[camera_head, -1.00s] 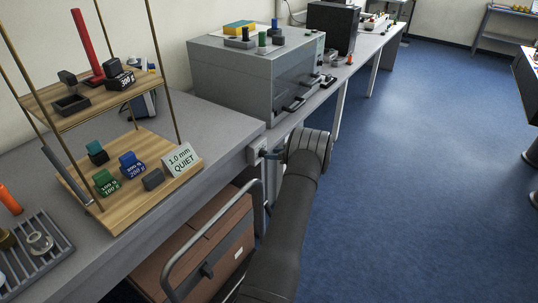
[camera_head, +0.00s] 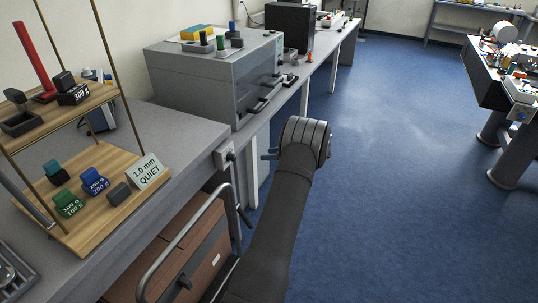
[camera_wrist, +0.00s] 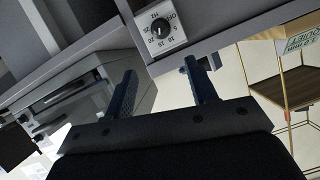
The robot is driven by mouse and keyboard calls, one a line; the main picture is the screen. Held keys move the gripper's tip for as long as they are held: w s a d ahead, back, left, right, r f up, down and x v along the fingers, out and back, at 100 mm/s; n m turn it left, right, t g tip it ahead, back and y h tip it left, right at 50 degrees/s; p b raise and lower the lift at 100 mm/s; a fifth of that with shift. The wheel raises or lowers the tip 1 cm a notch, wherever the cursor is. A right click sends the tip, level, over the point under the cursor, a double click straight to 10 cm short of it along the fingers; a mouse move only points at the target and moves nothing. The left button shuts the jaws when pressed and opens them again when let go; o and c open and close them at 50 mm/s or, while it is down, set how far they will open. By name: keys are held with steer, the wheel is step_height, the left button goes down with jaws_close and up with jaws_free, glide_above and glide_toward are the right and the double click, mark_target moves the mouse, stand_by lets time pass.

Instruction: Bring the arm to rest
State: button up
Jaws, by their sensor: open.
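My arm (camera_head: 277,225) reaches up from the bottom of the head view, over the floor to the right of the grey bench (camera_head: 185,130). Its rounded wrist end (camera_head: 305,138) hangs beside the bench's front edge, apart from it. In the wrist view my gripper (camera_wrist: 160,82) shows two blue fingers spread apart with nothing between them. In the head view only a small blue finger part shows left of the wrist; the rest is hidden behind the arm.
A dial box (camera_head: 224,154) sits on the bench edge close to my gripper; the dial (camera_wrist: 160,30) shows in the wrist view. A wooden rack (camera_head: 105,185) with weights and a grey cabinet (camera_head: 190,75) stand on the bench. A metal-railed cart (camera_head: 190,245) is below.

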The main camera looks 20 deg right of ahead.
mark_target(235, 157)
steer(key=x, duration=1.7)
steer(key=shift+w+a+f, duration=0.1)
steer(key=shift+w+a, duration=0.05)
steer(key=shift+a, duration=0.05)
